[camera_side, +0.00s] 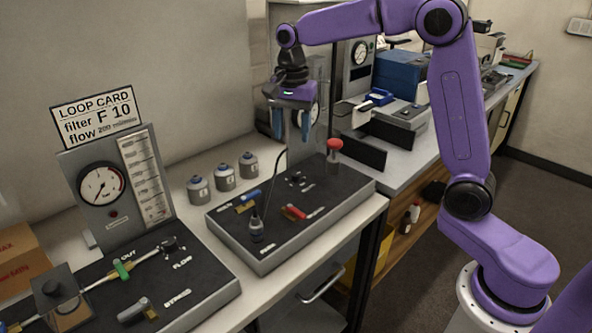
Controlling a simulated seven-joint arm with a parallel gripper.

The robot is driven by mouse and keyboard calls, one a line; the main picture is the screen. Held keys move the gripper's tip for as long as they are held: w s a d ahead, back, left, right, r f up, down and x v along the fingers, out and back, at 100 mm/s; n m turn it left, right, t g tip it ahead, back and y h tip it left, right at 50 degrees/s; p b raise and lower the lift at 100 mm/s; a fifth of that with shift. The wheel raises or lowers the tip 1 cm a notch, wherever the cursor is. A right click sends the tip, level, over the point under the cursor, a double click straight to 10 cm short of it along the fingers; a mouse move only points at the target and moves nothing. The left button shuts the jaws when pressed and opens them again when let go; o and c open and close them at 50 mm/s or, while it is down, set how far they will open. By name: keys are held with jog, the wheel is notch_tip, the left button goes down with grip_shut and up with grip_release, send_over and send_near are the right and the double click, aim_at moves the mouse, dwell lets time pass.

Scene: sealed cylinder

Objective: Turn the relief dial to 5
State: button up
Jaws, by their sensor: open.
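My gripper (291,125) is open, pointing down above the back part of the middle black panel (325,208). Its two blue fingers are apart, and nothing shows clearly held between them. A small black knob with white marks (296,179) sits on that panel below the gripper, apart from it. It may be the relief dial, but the lettering is too small to read. A red-topped post (334,148) stands at the panel's back right. A red handle (294,212), a blue handle (251,195) and a grey-blue fitting (256,230) are also on the panel.
Several small grey canisters (224,176) stand behind the panel at left. A left panel (203,282) carries a gauge (101,184), FLOW and BYPASS controls and a card (96,116) reading filter F 10. A blue box (401,74) stands on the far bench.

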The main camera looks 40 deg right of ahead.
aim_at(296, 174)
jog(key=w+d+m, duration=0.6)
jog(key=d+m, duration=0.1)
notch_tip(296, 174, down, 17)
jog(key=shift+d+f, duration=0.1)
dwell(0.3)
jog(key=shift+c, duration=0.4)
grip_shut()
